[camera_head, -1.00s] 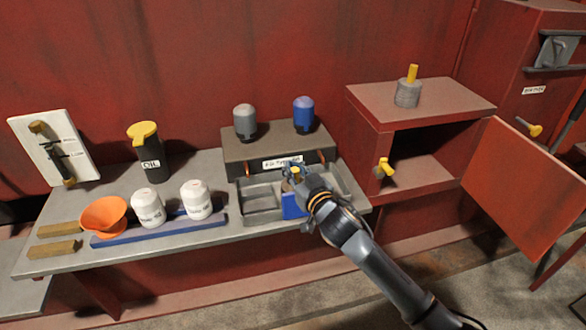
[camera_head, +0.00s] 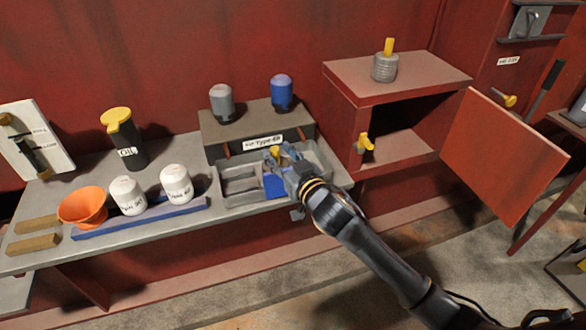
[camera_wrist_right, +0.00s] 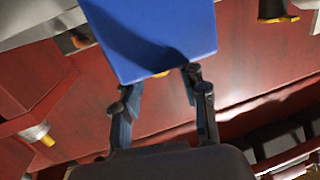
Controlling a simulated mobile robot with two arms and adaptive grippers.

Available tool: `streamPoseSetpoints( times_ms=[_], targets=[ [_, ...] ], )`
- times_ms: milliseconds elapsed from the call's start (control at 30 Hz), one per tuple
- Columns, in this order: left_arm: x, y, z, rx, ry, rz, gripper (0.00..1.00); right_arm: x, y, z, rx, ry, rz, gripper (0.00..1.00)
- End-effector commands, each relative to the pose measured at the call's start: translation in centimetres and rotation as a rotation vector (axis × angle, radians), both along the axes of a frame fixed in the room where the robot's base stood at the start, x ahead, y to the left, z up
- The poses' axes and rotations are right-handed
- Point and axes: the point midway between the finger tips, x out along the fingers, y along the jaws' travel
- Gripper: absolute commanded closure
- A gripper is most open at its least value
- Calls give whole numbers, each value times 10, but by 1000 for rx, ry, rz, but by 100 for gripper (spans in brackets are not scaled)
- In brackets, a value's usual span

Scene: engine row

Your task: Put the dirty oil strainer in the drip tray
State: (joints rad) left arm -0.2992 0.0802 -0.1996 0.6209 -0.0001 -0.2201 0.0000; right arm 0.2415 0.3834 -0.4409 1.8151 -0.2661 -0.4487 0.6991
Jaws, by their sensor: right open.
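The drip tray (camera_head: 250,203) is a grey metal tray with compartments on the bench, before a dark box. A blue block-like piece with a yellow top (camera_head: 276,187) stands in its right part; I cannot tell for sure that it is the strainer. My right gripper (camera_head: 284,157) is open beside the yellow top. In the right wrist view the blue piece (camera_wrist_right: 155,35) fills the top centre, beyond the spread fingers (camera_wrist_right: 160,90), with a bit of yellow under it. A grey ribbed cylinder with a yellow handle (camera_head: 385,67) stands on the red cabinet. My left gripper is not in view.
The dark box (camera_head: 225,135) carries a grey canister (camera_head: 221,103) and a blue one (camera_head: 282,92). Left on the bench are an oil jug (camera_head: 124,140), orange funnel (camera_head: 83,207) and two white canisters (camera_head: 127,196). The red cabinet's door (camera_head: 505,155) stands open at right.

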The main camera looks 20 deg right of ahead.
Motion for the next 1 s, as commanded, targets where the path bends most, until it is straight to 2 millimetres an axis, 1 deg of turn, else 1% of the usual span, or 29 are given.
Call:
streamPoseSetpoints(
  times_ms=[33, 100, 200, 333, 500, 767, 833, 867, 933, 967, 1000],
  targets=[
    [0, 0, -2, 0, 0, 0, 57, -13, -2, -2, 1, 1, 2, 57],
    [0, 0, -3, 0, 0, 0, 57, -27, -6, 0, -1, 2, 1, 57],
    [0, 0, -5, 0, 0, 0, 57, -47, -10, 1, 0, 2, 1, 57],
    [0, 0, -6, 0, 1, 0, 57, -66, -15, 2, 0, 2, 1, 57],
    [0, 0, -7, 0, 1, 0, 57, -78, -18, 5, -1, 0, 0, 57],
    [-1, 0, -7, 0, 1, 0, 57, -80, -18, 4, -1, 2, 0, 57],
    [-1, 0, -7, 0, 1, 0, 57, -80, -18, -7, -3, 18, -2, 57],
    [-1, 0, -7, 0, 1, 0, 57, -80, -18, -17, -7, 32, -3, 57],
    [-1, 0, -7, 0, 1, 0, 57, -83, -18, -53, -21, 85, -9, 57],
    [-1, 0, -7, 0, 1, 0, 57, -85, -18, -74, -29, 116, -12, 57],
    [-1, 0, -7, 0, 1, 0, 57, -90, -18, -107, -43, 164, -15, 57]
  ],
)
